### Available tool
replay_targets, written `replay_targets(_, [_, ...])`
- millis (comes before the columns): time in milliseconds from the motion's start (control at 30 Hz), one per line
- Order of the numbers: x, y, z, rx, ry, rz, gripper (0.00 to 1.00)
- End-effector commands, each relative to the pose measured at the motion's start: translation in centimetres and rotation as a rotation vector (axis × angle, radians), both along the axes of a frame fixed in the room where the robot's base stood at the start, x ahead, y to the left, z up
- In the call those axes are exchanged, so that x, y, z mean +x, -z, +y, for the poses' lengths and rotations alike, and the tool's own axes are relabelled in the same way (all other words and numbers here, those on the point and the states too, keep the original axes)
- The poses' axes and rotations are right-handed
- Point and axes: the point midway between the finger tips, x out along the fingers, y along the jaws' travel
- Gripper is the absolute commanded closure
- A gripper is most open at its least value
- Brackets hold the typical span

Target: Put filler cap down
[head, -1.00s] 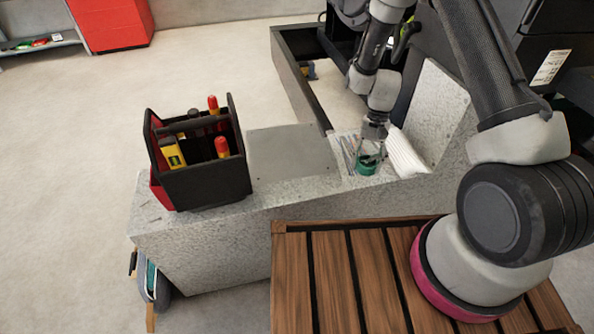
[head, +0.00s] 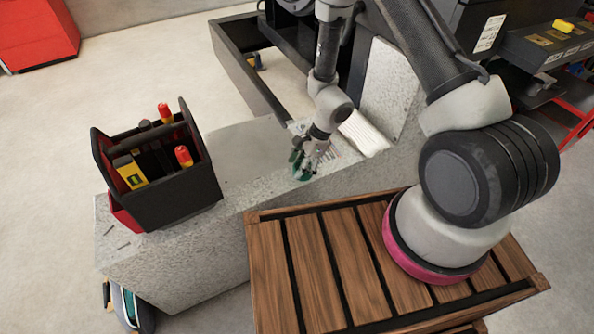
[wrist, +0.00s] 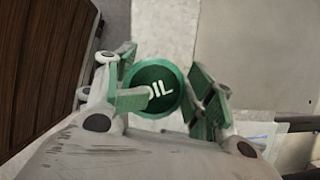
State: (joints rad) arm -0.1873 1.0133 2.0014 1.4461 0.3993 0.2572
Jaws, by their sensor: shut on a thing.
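The filler cap is a round green cap with white "OIL" lettering, seen in the wrist view (wrist: 160,92) between my fingers. My gripper (wrist: 165,95) is shut on it, with green-padded fingers on either side. In the head view my gripper (head: 303,168) is low over the speckled grey ledge (head: 235,200), at the near side of the white folded cloth or paper. A bit of the green cap shows at the fingertips there. I cannot tell whether the cap touches the ledge.
A black and red tool tote (head: 185,190) with several tools stands on the ledge to the left. A flat grey plate (head: 240,150) lies between it and my gripper. A white ribbed stack (head: 366,134) and an upright speckled panel (head: 390,85) are on the right. A slatted wooden deck (head: 310,275) is in front.

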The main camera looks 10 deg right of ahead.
Motion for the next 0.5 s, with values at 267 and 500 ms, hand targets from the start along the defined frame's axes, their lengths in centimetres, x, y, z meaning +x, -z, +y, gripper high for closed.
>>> replay_targets(267, [0.0,2.9,0.0,0.000,-0.001,0.001,0.75])
replay_targets(500, [0.0,3.0,0.0,0.000,-0.001,0.001,0.75])
